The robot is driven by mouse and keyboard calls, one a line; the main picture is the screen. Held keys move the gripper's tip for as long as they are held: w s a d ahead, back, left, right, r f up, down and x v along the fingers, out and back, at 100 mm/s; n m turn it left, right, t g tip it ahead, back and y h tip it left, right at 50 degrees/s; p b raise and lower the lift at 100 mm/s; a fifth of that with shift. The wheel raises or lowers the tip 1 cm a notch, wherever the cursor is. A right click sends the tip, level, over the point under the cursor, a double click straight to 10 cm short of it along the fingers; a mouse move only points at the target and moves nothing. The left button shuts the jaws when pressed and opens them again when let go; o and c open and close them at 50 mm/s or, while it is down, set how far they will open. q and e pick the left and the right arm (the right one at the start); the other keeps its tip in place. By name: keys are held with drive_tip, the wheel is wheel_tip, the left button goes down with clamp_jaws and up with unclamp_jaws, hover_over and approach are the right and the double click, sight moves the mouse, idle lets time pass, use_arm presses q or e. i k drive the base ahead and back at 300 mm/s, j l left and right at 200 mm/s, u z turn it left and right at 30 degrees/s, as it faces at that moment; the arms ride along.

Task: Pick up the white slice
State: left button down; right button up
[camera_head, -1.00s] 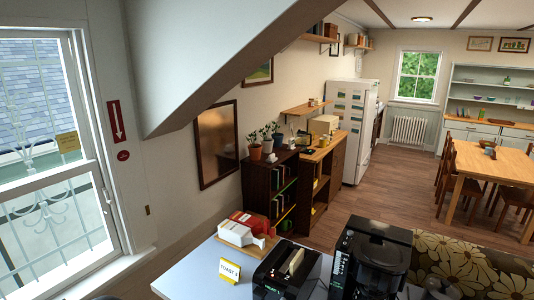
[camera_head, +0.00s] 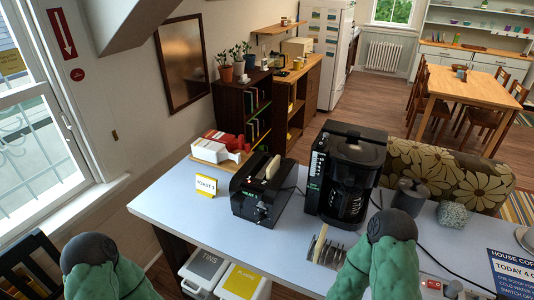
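A pale slice (camera_head: 272,167) stands upright in a slot of the black toaster (camera_head: 262,197) on the light table. A second pale slice (camera_head: 320,242) stands upright in a dark wire rack (camera_head: 328,253) near the table's front. Which of them counts as the white slice I cannot tell for sure, as both look cream at this size. My two green-sleeved arms with dark rounded joints show at the bottom left and bottom right, the right one just beside the rack. The fingers of both grippers are out of view.
A black coffee maker (camera_head: 345,175) stands right of the toaster. A grey canister (camera_head: 409,196) and a speckled block (camera_head: 453,214) are at right. The table's left front is clear.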

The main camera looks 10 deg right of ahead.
sight(271, 169)
drive_tip(key=i+j, duration=0.15)
drive_tip(key=j, duration=0.25)
drive_tip(key=i+j, duration=0.1)
drive_tip(key=j, duration=0.3)
drive_tip(key=i+j, duration=0.15)
drive_tip(key=j, duration=0.2)
